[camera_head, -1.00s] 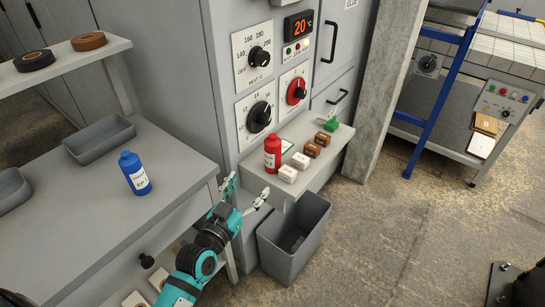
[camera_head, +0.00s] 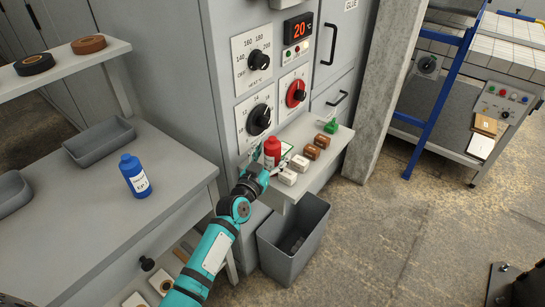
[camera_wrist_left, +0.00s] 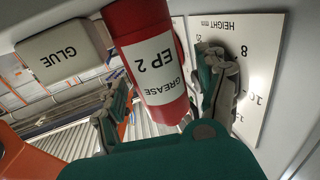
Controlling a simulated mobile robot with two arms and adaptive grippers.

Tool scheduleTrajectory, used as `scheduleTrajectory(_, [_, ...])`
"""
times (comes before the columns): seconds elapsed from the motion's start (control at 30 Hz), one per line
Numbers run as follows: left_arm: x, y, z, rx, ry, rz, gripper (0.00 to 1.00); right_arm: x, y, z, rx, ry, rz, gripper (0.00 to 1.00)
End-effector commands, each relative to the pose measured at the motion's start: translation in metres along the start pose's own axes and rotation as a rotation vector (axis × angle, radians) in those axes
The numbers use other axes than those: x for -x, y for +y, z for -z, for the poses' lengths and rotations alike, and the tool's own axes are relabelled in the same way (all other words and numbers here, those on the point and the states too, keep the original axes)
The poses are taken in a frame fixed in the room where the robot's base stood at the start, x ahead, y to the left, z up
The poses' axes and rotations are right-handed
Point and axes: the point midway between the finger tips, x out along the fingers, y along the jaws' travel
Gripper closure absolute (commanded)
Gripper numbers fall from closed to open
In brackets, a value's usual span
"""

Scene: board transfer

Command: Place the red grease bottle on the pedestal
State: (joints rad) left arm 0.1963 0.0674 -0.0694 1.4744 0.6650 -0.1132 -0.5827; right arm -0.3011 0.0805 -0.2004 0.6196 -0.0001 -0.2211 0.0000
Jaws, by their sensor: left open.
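The red grease bottle (camera_head: 272,148) stands upright on the small grey shelf (camera_head: 333,159) on the cabinet front. In the left wrist view the bottle (camera_wrist_left: 145,55) shows a white label reading "GREASE EP 2". My left gripper (camera_head: 262,164) is open at the bottle, its arm reaching up from below. In the left wrist view its fingers (camera_wrist_left: 165,90) lie on either side of the bottle; I cannot tell whether they touch it. The arm hides the bottle's lower part in the head view. I cannot make out which thing is the pedestal. My right gripper is not in view.
White boxes (camera_head: 300,163), brown boxes (camera_head: 312,152) and a green item (camera_head: 331,125) stand right of the bottle. A grey bin (camera_head: 313,222) is below the shelf. A blue bottle (camera_head: 134,177) and a grey tray (camera_head: 100,139) are on the left bench.

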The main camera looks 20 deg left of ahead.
Motion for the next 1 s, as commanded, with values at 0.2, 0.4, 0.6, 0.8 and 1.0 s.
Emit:
scheduleTrajectory(0.2, [-0.0067,0.0005,-0.0004,0.001,-0.001,0.0,0.26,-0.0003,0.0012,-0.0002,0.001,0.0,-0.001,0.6])
scheduleTrajectory(0.4, [-0.0064,0.0004,-0.0004,0.001,-0.001,0.0,0.39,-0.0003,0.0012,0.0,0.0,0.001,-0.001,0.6])
scheduleTrajectory(0.6, [-0.0063,0.0004,-0.0004,0.001,-0.001,0.0,0.65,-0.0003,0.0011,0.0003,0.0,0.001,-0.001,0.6])
scheduleTrajectory(0.8, [-0.0063,0.0004,-0.0003,0.001,-0.001,0.0,0.92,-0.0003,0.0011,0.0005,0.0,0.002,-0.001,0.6])
scheduleTrajectory(1.0, [-0.0065,0.0002,0.001,0.001,0.002,0.0,1.0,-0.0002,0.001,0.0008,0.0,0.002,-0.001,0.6])
